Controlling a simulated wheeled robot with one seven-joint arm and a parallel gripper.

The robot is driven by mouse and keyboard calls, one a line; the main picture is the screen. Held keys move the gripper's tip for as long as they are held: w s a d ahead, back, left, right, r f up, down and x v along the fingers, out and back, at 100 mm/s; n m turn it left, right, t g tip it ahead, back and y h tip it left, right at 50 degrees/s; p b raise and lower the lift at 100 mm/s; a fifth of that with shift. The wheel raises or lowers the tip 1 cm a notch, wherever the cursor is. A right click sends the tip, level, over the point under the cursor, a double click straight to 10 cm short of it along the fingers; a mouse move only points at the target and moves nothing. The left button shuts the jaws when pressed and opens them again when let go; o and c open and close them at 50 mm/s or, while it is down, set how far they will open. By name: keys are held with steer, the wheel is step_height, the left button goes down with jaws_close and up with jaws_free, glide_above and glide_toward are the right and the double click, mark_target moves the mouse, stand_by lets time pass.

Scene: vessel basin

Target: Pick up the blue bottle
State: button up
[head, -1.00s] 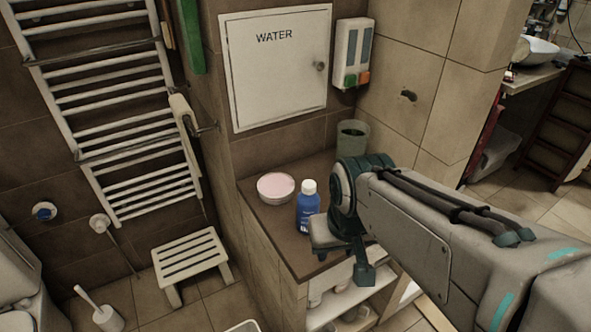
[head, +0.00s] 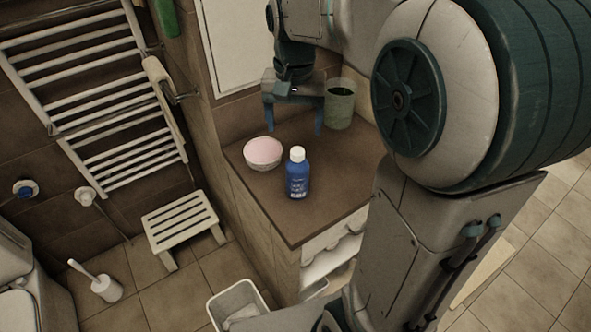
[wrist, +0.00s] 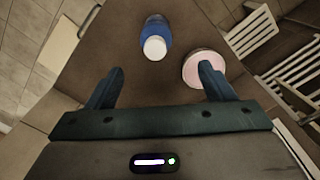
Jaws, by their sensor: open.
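The blue bottle (head: 298,176) with a white cap stands upright on the brown counter (head: 330,205), near its front corner. In the wrist view the bottle (wrist: 155,38) shows ahead of the fingertips, between their lines and apart from both. My gripper (head: 294,127) is open and empty, fingers pointing down, above the back part of the counter behind the bottle. In the wrist view my gripper (wrist: 160,82) has its fingers wide apart, and its right finger overlaps the pink bowl in the picture.
A bowl with a pink top (head: 263,152) stands left of the bottle. A green cup (head: 340,104) stands at the back right of the counter, close to my gripper. A white stool (head: 181,222) and a towel rack (head: 95,90) are at the left. The counter's front right is clear.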

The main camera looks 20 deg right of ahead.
mark_target(297, 151)
step_height(297, 151, down, 6)
steer(key=shift+r, duration=0.15)
steer(key=f, duration=0.5)
steer(key=shift+s+d+f, duration=0.2)
steer(key=shift+d+f, duration=0.1)
steer(key=c, duration=1.5)
